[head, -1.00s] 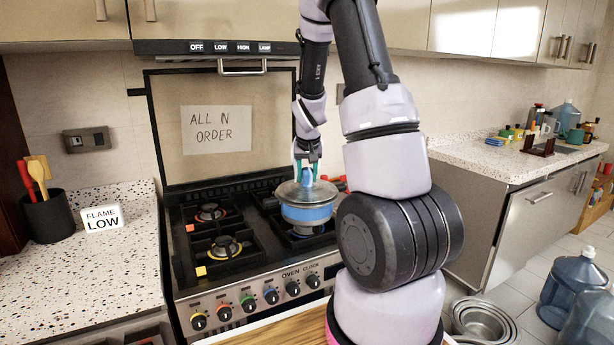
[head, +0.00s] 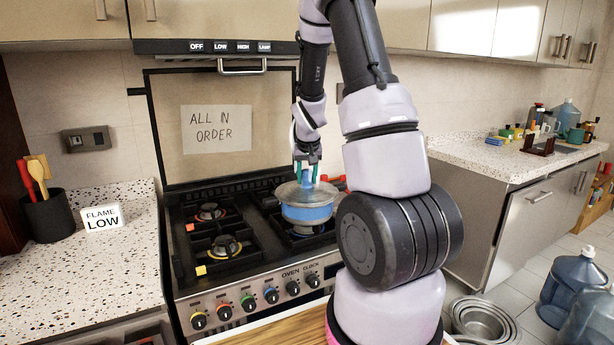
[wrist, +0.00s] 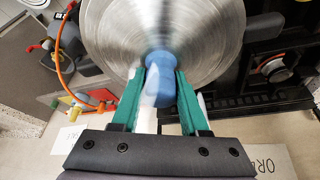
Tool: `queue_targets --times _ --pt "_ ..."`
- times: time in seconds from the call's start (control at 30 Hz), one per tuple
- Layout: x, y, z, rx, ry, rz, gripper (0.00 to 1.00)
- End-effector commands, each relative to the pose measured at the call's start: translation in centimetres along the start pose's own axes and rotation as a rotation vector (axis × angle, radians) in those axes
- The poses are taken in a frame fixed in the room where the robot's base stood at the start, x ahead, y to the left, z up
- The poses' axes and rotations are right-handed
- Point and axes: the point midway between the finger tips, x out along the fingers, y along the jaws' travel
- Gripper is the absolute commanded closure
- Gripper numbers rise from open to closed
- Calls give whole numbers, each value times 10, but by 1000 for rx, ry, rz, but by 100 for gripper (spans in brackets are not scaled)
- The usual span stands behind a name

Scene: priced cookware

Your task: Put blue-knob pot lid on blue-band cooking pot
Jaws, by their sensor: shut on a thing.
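The blue-band cooking pot (head: 307,213) stands on a right-hand burner of the stove. The steel pot lid (head: 289,193) is on or just above the pot's rim; I cannot tell whether it is fully seated. My gripper (head: 307,170) points down and is shut on the lid's blue knob. In the wrist view the green fingers of my gripper (wrist: 161,88) hold the blue knob (wrist: 160,75). The brushed steel disc of the lid (wrist: 205,35) fills the upper middle there and hides the pot.
The stove (head: 225,250) has open burners at left and several coloured knobs in front. A red handle (head: 333,179) shows behind the pot. A utensil holder (head: 50,217) and a "FLAME LOW" sign (head: 102,218) stand on the left counter.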

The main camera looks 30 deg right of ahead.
Motion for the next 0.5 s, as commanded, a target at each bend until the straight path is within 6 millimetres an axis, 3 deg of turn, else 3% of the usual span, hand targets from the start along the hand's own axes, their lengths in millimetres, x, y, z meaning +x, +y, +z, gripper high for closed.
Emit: queue_targets --times 0.2,0.23,0.3,0.5 --pt "0 0 0 0 0 0 100" --pt "0 0 0 -1 0 0 45" --pt "0 0 0 -1 0 0 21" --pt "0 0 0 -1 0 0 21"
